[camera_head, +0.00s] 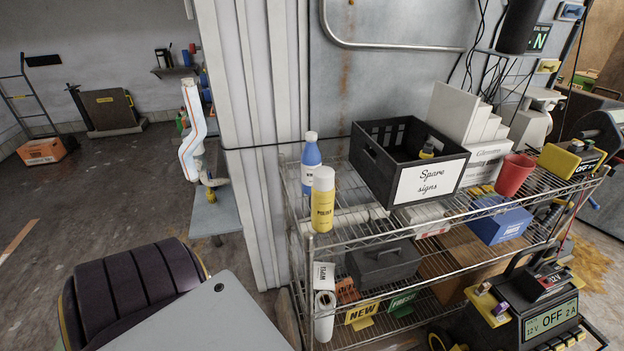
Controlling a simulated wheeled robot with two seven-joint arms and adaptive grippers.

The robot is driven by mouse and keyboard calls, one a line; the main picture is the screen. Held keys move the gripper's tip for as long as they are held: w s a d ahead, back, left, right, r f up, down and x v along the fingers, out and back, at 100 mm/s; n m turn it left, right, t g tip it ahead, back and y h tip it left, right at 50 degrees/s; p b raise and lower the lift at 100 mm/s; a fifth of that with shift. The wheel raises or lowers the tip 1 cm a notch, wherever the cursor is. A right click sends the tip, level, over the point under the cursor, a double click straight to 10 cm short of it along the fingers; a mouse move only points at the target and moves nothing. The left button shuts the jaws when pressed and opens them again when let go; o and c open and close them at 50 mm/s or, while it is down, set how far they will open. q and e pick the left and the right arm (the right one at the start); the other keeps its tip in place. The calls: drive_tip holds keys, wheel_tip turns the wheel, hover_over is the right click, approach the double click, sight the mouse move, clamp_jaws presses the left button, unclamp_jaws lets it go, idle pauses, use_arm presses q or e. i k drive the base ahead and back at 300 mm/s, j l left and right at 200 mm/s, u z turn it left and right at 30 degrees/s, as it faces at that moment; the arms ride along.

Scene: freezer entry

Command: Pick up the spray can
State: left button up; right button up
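A yellow spray can (322,205) with a white cap stands upright on the top shelf of the wire rack (345,238), at its front left corner. A blue bottle (311,168) with a white cap stands just behind it and a little to its left. The can's front is in plain sight, and nothing is touching it from the front. Neither of my grippers is in view.
A black crate (380,165) labelled "Spare signs" stands right of the can. A red cup (514,175) and a blue box (498,222) are farther right. A dark padded chair (130,285) is at lower left. A charger (545,318) stands at lower right.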

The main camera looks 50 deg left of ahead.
sight(322, 189)
drive_tip(key=i+u, duration=0.1)
drive_tip(key=u, duration=0.3)
drive_tip(key=i+u, duration=0.1)
drive_tip(key=u, duration=0.65)
drive_tip(key=i+u, duration=0.15)
drive_tip(key=u, duration=0.25)
